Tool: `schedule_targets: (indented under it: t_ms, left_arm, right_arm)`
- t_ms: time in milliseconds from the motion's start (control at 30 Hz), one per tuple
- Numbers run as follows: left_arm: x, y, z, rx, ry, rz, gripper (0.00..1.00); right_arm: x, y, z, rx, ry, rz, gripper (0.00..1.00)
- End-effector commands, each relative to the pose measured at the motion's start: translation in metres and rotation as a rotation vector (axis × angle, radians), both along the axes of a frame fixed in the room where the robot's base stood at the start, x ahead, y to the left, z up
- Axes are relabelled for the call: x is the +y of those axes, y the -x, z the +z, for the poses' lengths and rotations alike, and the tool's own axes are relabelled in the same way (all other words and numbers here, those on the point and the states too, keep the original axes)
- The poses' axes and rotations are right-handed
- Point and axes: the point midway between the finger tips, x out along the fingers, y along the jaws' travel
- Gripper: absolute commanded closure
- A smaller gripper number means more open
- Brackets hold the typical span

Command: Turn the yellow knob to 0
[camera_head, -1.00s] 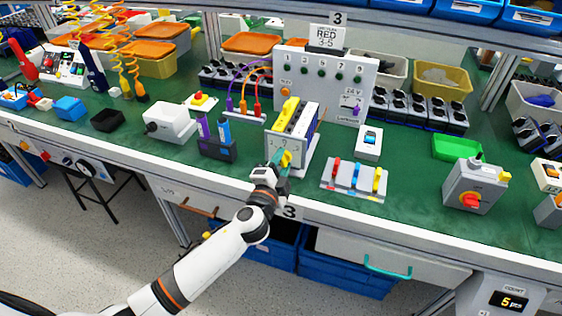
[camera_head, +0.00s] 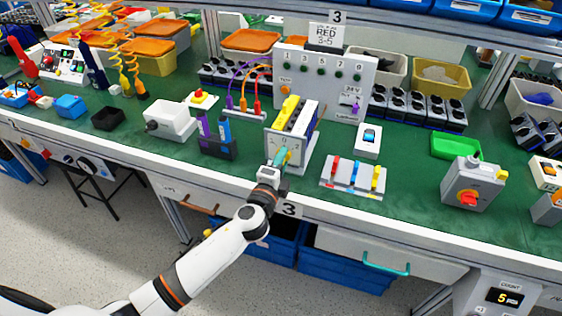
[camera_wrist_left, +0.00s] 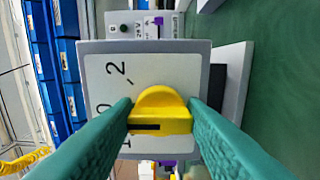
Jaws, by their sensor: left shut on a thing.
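The yellow knob (camera_wrist_left: 160,108) sits on the white dial face (camera_wrist_left: 165,72) of a grey switch box, which also shows in the head view (camera_head: 283,143). The digits 2, 0 and 1 run along the dial's left side in the wrist view. A black mark on the knob points left, near the 0 and 1; a finger partly covers these digits, so I cannot tell exactly which it meets. My left gripper (camera_head: 279,160) has its teal fingers on both sides of the knob, shut on it. In the head view the fingers mostly hide the knob. My right gripper is not in view.
A panel with red, blue and yellow levers (camera_head: 353,178) lies right of the switch box. A dark holder with purple and blue items (camera_head: 217,147) stands to its left. A grey box with a red knob (camera_head: 466,186) is farther right. The green bench top is clear between them.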

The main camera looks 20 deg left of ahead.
Motion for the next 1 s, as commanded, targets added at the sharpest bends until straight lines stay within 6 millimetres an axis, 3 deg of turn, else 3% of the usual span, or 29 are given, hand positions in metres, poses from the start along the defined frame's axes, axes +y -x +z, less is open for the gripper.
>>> schedule_targets:
  t_ms: [133, 167, 267, 667, 1000]
  left_arm:
    - [-0.001, 0.000, 0.000, 0.000, 0.001, -0.001, 0.85]
    - [-0.001, 0.000, 0.000, 0.000, 0.002, -0.001, 0.57]
    - [-0.001, 0.000, 0.000, 0.000, 0.002, -0.001, 0.41]
    - [0.000, 0.008, -0.001, 0.000, 0.002, -0.001, 0.40]
    - [0.002, 0.076, -0.003, 0.003, 0.003, -0.002, 0.40]
  right_arm:
    - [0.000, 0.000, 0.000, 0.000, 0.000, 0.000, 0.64]
    - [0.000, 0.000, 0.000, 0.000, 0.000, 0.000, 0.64]
    - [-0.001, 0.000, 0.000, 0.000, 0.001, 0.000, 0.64]
    - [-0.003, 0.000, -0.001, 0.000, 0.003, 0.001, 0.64]
    - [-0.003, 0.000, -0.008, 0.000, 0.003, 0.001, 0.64]
